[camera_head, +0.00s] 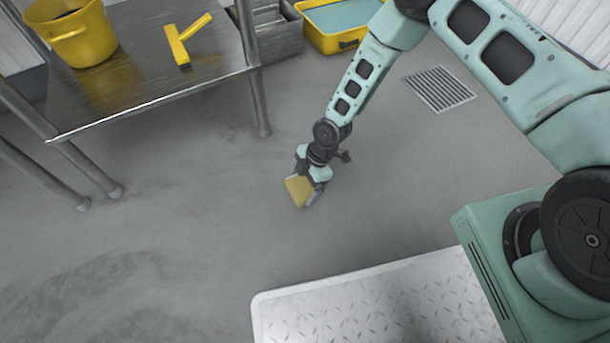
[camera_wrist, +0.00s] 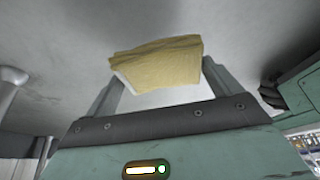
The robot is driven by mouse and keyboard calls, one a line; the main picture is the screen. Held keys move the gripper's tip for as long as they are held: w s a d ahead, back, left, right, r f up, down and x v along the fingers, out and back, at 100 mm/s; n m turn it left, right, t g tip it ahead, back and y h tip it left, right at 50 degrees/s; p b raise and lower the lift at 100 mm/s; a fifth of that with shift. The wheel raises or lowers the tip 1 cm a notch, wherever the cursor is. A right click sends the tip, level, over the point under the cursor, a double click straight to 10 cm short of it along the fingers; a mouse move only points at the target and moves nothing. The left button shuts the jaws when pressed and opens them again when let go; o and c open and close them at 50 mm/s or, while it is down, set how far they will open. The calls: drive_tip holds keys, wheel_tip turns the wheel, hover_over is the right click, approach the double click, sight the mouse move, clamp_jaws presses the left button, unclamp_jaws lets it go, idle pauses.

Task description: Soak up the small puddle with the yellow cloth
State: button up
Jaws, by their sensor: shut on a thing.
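The yellow cloth (camera_head: 298,190) is a folded pad held between the fingers of my gripper (camera_head: 307,197), low over the grey floor in the middle of the head view. In the wrist view the cloth (camera_wrist: 158,60) spans the two fingertips of my gripper (camera_wrist: 160,75). I cannot tell whether the cloth touches the floor. No clear puddle shows; a darker, smeared patch of floor (camera_head: 95,290) lies at the lower left of the head view, and I cannot tell if it is wet. The floor directly under the cloth is hidden.
A steel table (camera_head: 150,92) at the upper left bears a yellow bucket (camera_head: 75,38) and a yellow T-shaped tool (camera_head: 178,45). A yellow tub (camera_head: 322,36) with bluish liquid stands beside a grey bin (camera_head: 277,40). A floor drain (camera_head: 440,88) lies right. The floor left of my gripper is clear.

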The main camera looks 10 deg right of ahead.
drive_tip(key=shift+r+p, duration=0.7)
drive_tip(key=shift+r, duration=0.45)
